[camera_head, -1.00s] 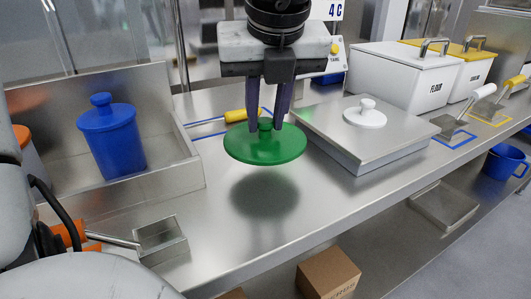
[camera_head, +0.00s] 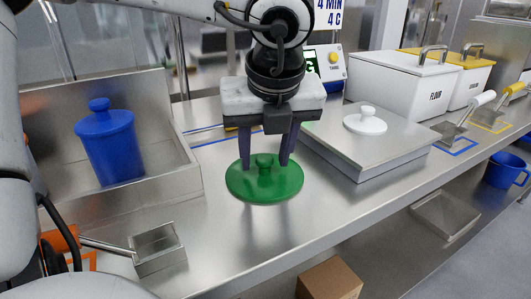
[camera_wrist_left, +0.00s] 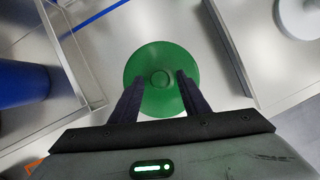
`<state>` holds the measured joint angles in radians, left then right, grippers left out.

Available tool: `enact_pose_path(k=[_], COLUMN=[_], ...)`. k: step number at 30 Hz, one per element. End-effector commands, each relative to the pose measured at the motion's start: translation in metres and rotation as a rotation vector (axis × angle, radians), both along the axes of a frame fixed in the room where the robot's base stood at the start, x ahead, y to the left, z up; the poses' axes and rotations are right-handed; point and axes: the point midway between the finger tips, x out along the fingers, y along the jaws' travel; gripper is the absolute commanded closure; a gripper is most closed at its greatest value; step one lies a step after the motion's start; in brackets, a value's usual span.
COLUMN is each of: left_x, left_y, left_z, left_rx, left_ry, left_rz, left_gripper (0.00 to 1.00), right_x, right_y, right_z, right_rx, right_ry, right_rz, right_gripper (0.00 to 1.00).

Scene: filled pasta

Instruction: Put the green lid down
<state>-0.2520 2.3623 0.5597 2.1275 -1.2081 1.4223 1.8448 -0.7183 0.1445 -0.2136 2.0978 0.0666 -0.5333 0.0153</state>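The green lid (camera_head: 240,184) lies flat on the steel counter with its knob up, left of the steel box with the white knob. It also shows in the left wrist view (camera_wrist_left: 150,104). My left gripper (camera_head: 266,164) points down over the lid. Its two dark fingers stand on either side of the knob with a gap to it, as the left wrist view shows (camera_wrist_left: 160,77), so it is open and holds nothing. My right gripper is not in view.
A blue lidded jar (camera_head: 110,148) stands in a steel tray (camera_head: 185,150) at the left. A small steel scoop (camera_head: 158,250) lies at the front left. The steel box (camera_head: 375,145) is on the right, with white flour bins (camera_head: 405,85) behind. Counter in front of the lid is clear.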

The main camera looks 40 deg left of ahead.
Motion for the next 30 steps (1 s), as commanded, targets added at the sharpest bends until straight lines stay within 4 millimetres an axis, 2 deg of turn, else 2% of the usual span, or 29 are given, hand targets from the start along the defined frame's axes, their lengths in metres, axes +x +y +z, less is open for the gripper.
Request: enact_pose_path(k=[8,12,24,30], left_x=[0.000,0.000,-0.018,-0.024], left_y=[0.000,-0.001,-0.027,-0.036], left_z=[0.001,0.009,0.086,0.109], left_rx=[-0.001,0.001,0.003,0.002], left_ry=[0.001,-0.002,-0.004,-0.002], left_rz=[0.000,0.000,0.001,0.000], left_gripper=[0.58,0.58,0.58,0.58], right_x=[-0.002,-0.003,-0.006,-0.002], right_y=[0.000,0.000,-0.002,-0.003], right_z=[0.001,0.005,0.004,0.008], right_rx=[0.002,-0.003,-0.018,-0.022], right_ry=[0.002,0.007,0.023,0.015], right_rz=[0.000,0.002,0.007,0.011], right_gripper=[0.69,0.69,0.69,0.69])
